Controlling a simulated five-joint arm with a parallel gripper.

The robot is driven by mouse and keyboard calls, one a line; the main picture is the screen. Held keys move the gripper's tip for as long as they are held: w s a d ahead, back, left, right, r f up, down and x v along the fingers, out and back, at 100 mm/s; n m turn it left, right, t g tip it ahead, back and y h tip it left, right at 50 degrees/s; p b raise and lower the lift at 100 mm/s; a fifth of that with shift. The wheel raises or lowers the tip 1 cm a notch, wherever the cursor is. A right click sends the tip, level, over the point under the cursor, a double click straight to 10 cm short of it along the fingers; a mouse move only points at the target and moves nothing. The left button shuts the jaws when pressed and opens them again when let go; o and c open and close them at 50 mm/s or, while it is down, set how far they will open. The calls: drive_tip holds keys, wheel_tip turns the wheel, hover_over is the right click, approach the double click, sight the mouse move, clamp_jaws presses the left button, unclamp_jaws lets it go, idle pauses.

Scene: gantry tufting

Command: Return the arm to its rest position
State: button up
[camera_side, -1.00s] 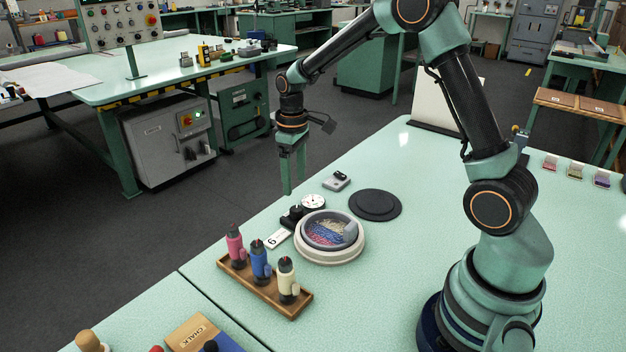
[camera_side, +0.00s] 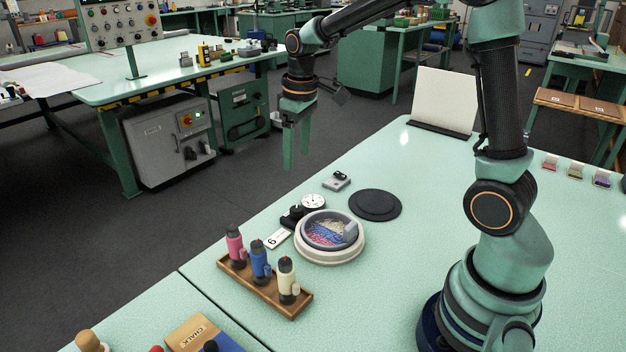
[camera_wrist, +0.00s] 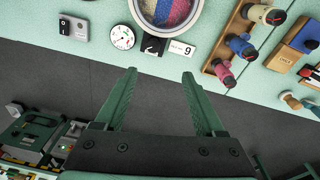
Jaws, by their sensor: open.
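My gripper (camera_side: 297,150) hangs pointing down beyond the far-left edge of the light green table, high over the dark floor. Its green fingers are parted with nothing between them. In the wrist view my gripper (camera_wrist: 160,78) shows both fingers spread apart, with the table edge and grey floor behind them. My arm reaches from its base at the right of the side view, with its upper part raised out of the top of the picture.
A round bowl (camera_side: 363,248) with coloured strands sits on the table (camera_side: 420,290). A white panel (camera_side: 443,100) stands behind.

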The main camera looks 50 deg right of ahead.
drive_tip(key=s+a+r+m+t, duration=0.1)
drive_tip(key=s+a+r+t, duration=0.1)
drive_tip(key=s, duration=0.4)
drive_tip(key=s+a+r+m+t, duration=0.1)
drive_tip(key=s+a+r+t, duration=0.1)
drive_tip(key=s, duration=0.5)
drive_tip(key=shift+s+a+r+t, duration=0.3)
drive_tip(key=shift+a+r, duration=0.35)
drive_tip(key=shift+r, duration=0.3)
